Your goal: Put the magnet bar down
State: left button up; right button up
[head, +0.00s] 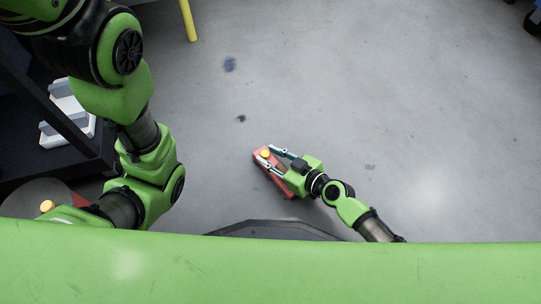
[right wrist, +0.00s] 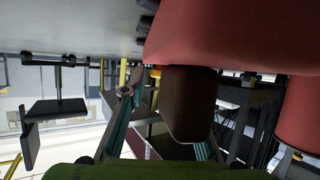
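The red magnet bar (head: 268,166), with a yellow knob on top, shows near the middle of the head view, under my right gripper (head: 268,157). The gripper's fingers lie on both sides of the bar's upper part. In the right wrist view the bar's red body (right wrist: 225,35) is large and close, with a dark brown grip (right wrist: 188,103) by the teal fingers. I take the gripper as shut on this grip; the exact contact is partly hidden. I cannot tell the bar's height above the floor. My left arm comes down at the left; its gripper is not visible.
Grey floor (head: 420,110) is open around the bar. A dark rack (head: 70,150) with white parts (head: 68,108) stands at the left, beside a dark round surface (head: 35,193). A yellow post (head: 188,20) stands at the top.

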dwell(0.3)
jog(key=shift+r, duration=0.2)
jog(key=p+v, duration=0.2)
jog(key=v, duration=0.8)
jog(key=shift+s+d, duration=0.15)
jog(key=shift+d, duration=0.05)
jog(key=shift+s+d+r, duration=0.4)
jog(key=shift+d, duration=0.05)
